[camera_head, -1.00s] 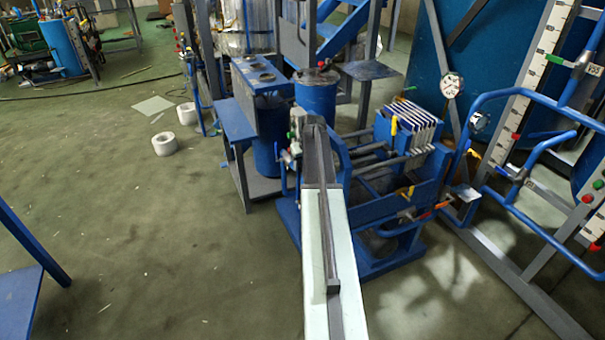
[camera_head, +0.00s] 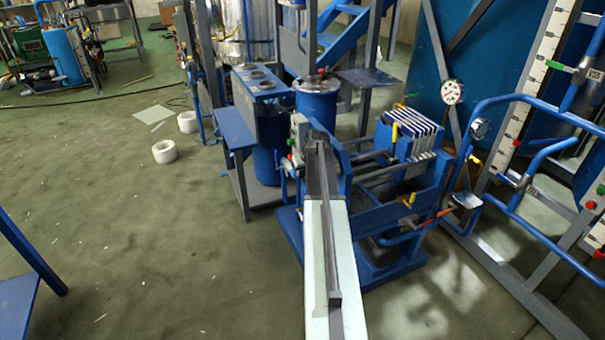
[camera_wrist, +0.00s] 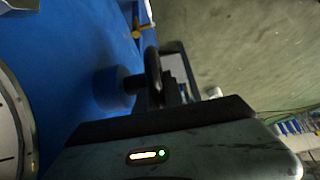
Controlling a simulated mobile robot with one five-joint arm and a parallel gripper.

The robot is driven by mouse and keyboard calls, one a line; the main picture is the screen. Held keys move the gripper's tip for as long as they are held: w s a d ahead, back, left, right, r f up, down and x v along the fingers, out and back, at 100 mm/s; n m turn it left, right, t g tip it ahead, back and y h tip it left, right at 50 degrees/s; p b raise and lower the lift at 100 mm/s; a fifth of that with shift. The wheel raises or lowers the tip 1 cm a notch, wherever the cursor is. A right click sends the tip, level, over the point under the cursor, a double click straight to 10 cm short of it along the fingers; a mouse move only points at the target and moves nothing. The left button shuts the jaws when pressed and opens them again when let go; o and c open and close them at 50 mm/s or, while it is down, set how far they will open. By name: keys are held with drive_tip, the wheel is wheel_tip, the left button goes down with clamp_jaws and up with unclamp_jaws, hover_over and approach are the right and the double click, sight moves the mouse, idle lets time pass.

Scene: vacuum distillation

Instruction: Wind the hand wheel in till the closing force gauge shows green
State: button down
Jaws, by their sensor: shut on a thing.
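A blue press frame (camera_head: 375,215) with a stack of white-edged plates (camera_head: 408,130) stands ahead in the head view. My gripper (camera_head: 320,143) is at its near left end, where my arm hides the wheel and the jaws. In the wrist view, a dark rounded rim (camera_wrist: 153,72), which looks like the hand wheel seen nearly edge-on, stands beside a blue hub (camera_wrist: 110,88). My gripper is shut on the hand wheel, though the finger contact is too dark to make out. A white round gauge face (camera_wrist: 10,135) is cut off at the wrist view's left edge; its reading cannot be told.
A round dial (camera_head: 453,91) hangs by the blue panel at the right. Blue tube railings (camera_head: 515,200) stand right of the press. A blue stand (camera_head: 235,130) is close on the left. White rolls (camera_head: 164,152) lie on open floor at left.

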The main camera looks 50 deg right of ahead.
drive_tip(key=c, duration=1.4)
unclamp_jaws()
drive_tip(key=shift+c, duration=0.2)
drive_tip(key=shift+r, duration=0.1)
drive_tip(key=p+v, duration=0.7)
drive_tip(key=v, duration=0.1)
drive_tip(key=shift+w, duration=0.1)
